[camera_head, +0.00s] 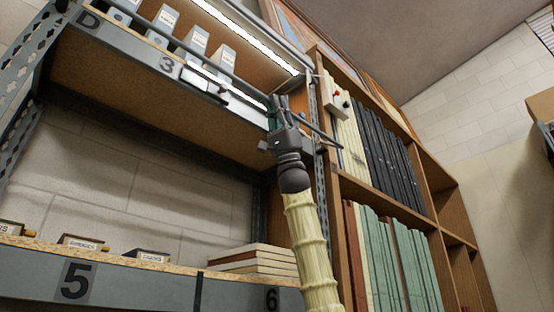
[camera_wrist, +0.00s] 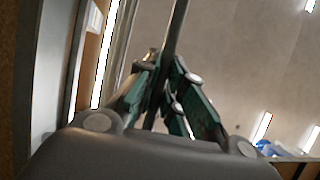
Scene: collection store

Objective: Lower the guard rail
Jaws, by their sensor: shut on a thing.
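The guard rail (camera_head: 232,78) is a thin dark bar running along the front of the upper shelf, above its grey edge and in front of the small labelled boxes. My gripper (camera_head: 279,108) is at the rail's right end, beside the shelf's right upright. In the wrist view the rail (camera_wrist: 175,35) comes down from the top between the green fingers of my gripper (camera_wrist: 168,85), which are shut on it. The fingers hide the part of the rail between them. How the rail's ends are fastened cannot be made out.
The upper shelf edge (camera_head: 150,60) carries a "3" label, with a lit strip (camera_head: 250,38) above. A small box with a red button (camera_head: 336,98) is right of my gripper. A wooden bookcase (camera_head: 437,207) with binders stands close on the right. The lower shelf (camera_head: 130,282) holds flat books (camera_head: 255,261).

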